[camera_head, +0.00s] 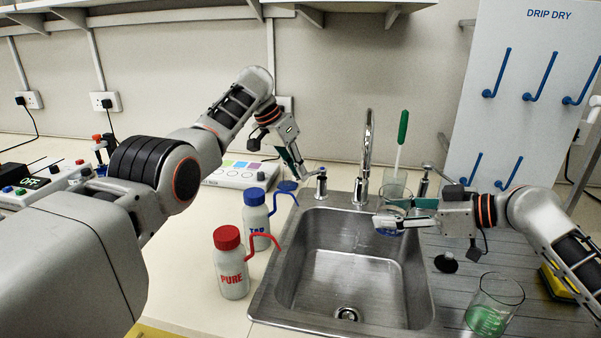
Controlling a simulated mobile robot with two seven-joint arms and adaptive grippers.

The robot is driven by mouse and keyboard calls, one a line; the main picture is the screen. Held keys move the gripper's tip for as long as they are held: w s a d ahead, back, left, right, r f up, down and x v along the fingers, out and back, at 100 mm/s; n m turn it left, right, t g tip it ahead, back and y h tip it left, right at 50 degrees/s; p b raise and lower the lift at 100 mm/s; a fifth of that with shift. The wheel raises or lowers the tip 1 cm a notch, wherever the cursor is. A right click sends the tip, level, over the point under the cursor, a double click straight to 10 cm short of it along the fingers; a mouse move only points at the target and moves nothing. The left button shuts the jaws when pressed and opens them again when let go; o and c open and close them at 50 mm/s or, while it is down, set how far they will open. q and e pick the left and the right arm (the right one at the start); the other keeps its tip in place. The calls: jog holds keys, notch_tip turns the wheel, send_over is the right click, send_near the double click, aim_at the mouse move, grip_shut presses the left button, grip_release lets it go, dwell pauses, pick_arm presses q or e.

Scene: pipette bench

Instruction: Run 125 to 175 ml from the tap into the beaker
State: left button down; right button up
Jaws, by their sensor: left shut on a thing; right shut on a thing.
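The tap (366,150) is a chrome gooseneck at the back of the steel sink (292,245). A small tap handle (321,185) stands left of it. My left gripper (303,174) is shut on this handle's lever, its fingertips partly hiding it. My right gripper (404,208) is shut on a clear glass beaker (388,224) and holds it over the back right part of the sink, near the tap. The beaker has a bluish tint low down; whether that is water or markings is too small to tell. No stream is clearly visible.
A red-capped PURE bottle (231,268) and a blue-capped bottle (257,218) stand left of the sink. A glass with green liquid (492,306) stands on the right drainer. A green-handled brush (402,130) stands in a glass behind the beaker. A DRIP DRY rack (520,90) stands behind right.

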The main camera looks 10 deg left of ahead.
pick_arm(q)
jog(key=shift+r+m, duration=0.15)
jog(key=shift+m, duration=0.15)
dwell(0.4)
jog(key=c, duration=2.1)
grip_release()
jog(key=shift+c, duration=0.2)
jog(key=shift+s, duration=0.1)
jog(key=shift+w+n, duration=0.2)
jog(key=shift+n, duration=0.2)
